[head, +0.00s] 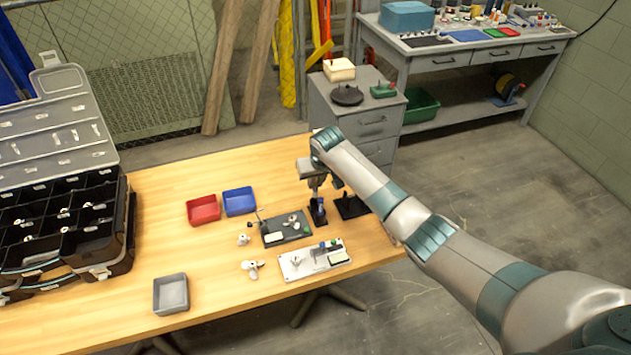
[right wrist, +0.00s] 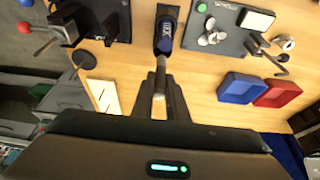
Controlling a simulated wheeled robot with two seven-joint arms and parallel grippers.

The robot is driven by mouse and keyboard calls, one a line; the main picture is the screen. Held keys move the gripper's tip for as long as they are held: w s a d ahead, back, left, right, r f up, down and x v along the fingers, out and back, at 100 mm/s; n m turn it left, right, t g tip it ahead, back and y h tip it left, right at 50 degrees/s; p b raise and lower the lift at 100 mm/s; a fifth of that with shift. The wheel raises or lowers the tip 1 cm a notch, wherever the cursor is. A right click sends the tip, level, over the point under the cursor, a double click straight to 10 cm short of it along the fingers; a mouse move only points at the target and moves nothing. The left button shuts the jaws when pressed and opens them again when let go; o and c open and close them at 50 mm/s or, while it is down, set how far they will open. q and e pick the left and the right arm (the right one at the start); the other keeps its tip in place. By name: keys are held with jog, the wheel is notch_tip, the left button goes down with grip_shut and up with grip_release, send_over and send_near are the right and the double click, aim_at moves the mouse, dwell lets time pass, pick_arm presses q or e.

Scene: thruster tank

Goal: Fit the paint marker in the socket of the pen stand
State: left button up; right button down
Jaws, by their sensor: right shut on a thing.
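The pen stand (head: 318,216) is a small dark piece upright on the wooden table. It also shows at the top middle of the right wrist view (right wrist: 163,14), with a blue part with white lettering at its near side. My right gripper (head: 317,187) is directly above it, pointing down. In the right wrist view its fingers (right wrist: 161,88) are shut on a slim light-grey rod, the paint marker (right wrist: 159,80). The marker's far end lines up with the blue part. I cannot tell whether it is inside the socket. My left gripper is out of view.
A dark board (head: 285,230) with small parts is left of the stand, a white panel (head: 300,264) in front, a black base (head: 351,206) to its right. Red (head: 204,210) and blue bins (head: 240,201) lie behind left. The table's front left is mostly clear around a grey tray (head: 171,294).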

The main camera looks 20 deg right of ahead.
aim_at(316, 190)
jog(key=shift+f+b, duration=0.45)
jog(key=shift+f, duration=1.55)
dwell(0.7)
jog(key=shift+f, duration=0.35)
dwell(0.5)
jog(key=c, duration=1.7)
grip_release()
jog(key=shift+o, duration=0.2)
jog(key=shift+r, duration=0.1)
jog(key=b+v, duration=0.3)
jog(key=v, duration=1.4)
jog(key=shift+s, duration=0.15)
jog(key=shift+r, duration=0.15)
